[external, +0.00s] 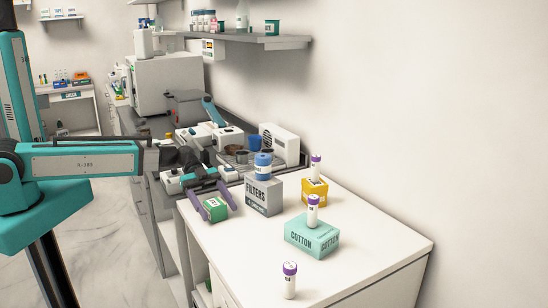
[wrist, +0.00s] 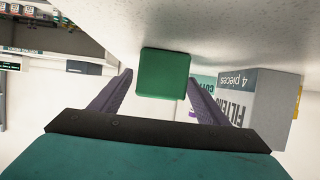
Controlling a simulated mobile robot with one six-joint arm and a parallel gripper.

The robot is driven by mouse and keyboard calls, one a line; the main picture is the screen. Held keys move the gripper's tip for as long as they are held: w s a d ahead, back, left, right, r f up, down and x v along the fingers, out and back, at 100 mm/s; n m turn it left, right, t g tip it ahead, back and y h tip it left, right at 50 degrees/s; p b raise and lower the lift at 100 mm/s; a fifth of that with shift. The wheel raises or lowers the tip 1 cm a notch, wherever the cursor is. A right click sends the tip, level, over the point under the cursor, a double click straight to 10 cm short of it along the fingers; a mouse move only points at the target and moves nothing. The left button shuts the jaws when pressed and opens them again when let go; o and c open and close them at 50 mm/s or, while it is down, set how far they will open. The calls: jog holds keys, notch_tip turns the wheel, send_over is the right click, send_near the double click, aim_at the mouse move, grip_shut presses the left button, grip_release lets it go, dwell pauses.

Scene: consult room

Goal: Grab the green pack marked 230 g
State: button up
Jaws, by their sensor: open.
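The green pack (external: 215,208) stands on the white counter near its left edge, with a pale label too small to read for the 230 g mark. In the wrist view, the plain green end of the pack (wrist: 163,73) shows between my fingers. My gripper (external: 211,203) is open, with one purple finger on each side of the pack. In the wrist view the gripper (wrist: 160,84) shows a gap on both sides of the pack, wider on the left. I cannot tell how far the fingers reach along it.
A grey FILTERS box (external: 263,196) with a blue-capped jar (external: 263,166) on top stands close right of the pack. A yellow box (external: 315,192), a teal COTTON box (external: 311,238) and purple-capped tubes (external: 289,280) stand farther right. The counter (external: 370,255) is clear at front right.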

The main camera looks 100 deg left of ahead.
jog(key=shift+p+x, duration=0.75)
jog(key=shift+x, duration=0.65)
jog(key=shift+r, duration=0.1)
jog(key=c, duration=1.3)
